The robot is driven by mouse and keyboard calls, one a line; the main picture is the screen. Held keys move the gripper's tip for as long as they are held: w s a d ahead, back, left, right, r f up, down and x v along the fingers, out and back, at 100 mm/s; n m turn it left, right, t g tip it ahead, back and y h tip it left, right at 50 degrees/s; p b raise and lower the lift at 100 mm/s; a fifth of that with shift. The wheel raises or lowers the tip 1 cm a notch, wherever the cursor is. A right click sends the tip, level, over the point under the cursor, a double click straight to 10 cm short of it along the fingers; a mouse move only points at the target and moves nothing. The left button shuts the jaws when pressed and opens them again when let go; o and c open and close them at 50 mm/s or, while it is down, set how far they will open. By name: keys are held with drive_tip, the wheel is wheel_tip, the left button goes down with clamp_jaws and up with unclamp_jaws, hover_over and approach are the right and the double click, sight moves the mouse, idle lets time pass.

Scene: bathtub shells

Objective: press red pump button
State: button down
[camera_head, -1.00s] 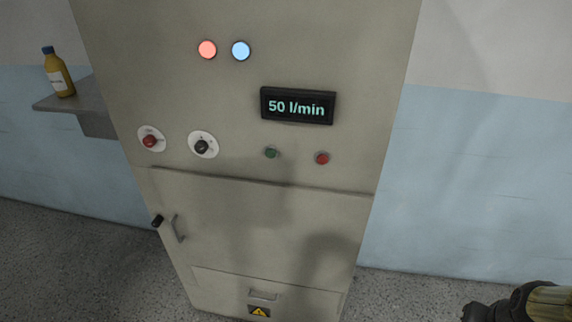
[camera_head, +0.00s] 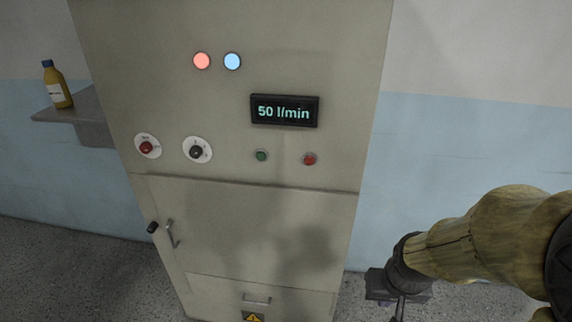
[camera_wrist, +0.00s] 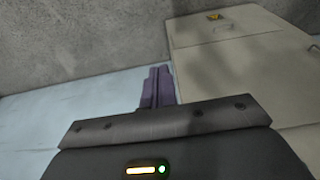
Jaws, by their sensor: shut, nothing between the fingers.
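A small red button (camera_head: 310,159) sits on the front of the grey cabinet (camera_head: 330,60), below the display (camera_head: 284,110) reading 50 l/min. A green button (camera_head: 262,156) is just left of it. My gripper (camera_head: 398,308) is at the lower right, in front of the wall and apart from the cabinet, lower than the buttons. In the wrist view its purplish fingers (camera_wrist: 157,86) are together with nothing between them. The buttons do not show in the wrist view.
A red knob (camera_head: 147,147) and a black knob (camera_head: 197,150) are on the panel's left. A red lamp (camera_head: 202,61) and a blue lamp (camera_head: 232,62) glow above. A handle (camera_head: 173,233) juts from the lower door. A yellow bottle (camera_head: 57,85) stands on a shelf (camera_head: 88,108).

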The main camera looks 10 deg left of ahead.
sight(309, 161)
drive_tip(key=shift+a, duration=0.25)
drive_tip(key=shift+w, duration=0.1)
drive_tip(key=w+a+r+n+t+p, duration=0.2)
drive_tip(key=w+r+n+t+p, duration=0.15)
drive_tip(key=w+n, duration=0.4)
drive_tip(key=w+a+r+n+t+y+p, duration=0.2)
drive_tip(key=w+a+r+n+y+p, duration=0.1)
drive_tip(key=w+a+n, duration=0.3)
drive_tip(key=w+a+r+n+t+y+p, duration=0.2)
drive_tip(key=w+a+r+n+y+p, duration=0.1)
drive_tip(key=w+a+n+y, duration=0.2)
drive_tip(key=w+a+n, duration=0.2)
drive_tip(key=a+n, duration=0.1)
drive_tip(key=a, duration=0.1)
drive_tip(key=shift+w+a+n, duration=0.15)
drive_tip(key=shift+n, duration=0.2)
drive_tip(key=shift+w+p, duration=2.3)
drive_tip(key=shift+w, duration=2.1)
